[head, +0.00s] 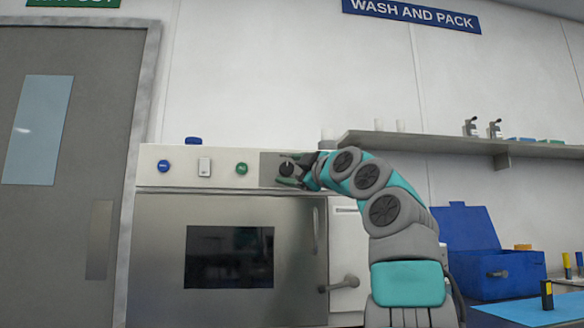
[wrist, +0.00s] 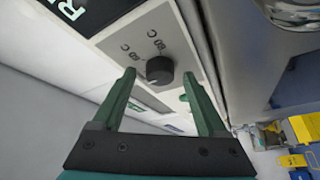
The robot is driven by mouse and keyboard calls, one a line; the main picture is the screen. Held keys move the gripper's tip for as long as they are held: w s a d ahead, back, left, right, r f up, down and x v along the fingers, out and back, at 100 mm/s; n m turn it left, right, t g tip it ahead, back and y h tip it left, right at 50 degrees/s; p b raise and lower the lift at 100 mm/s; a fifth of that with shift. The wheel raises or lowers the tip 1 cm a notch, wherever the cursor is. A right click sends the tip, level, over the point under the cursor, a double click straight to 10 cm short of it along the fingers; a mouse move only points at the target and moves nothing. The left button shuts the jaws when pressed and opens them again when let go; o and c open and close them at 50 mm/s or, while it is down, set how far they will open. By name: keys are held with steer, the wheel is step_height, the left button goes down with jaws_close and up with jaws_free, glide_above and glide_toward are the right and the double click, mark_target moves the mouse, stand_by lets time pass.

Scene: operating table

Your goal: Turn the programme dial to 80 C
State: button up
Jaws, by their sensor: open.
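The programme dial (head: 287,169) is a round dark knob on a grey plate at the right end of the washer's front panel. In the wrist view the dial (wrist: 160,71) stands out from its plate, with small printed temperature marks beside it, too blurred to read surely. Which mark the dial points to I cannot tell. My gripper (head: 298,171) is at the dial in the head view. In the wrist view my gripper (wrist: 159,77) is open, its green fingers on either side of the dial with gaps between them and the knob.
The panel (head: 222,183) also carries a blue button (head: 163,166), a white switch (head: 204,167) and a green button (head: 242,168). Below is the steel door with a dark window (head: 229,257). A shelf (head: 440,143) and an open blue box (head: 490,265) are at right.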

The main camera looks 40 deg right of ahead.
steer(key=shift+c, duration=0.2)
jaws_close()
stand_by(0.3)
steer(key=shift+a+r, duration=0.2)
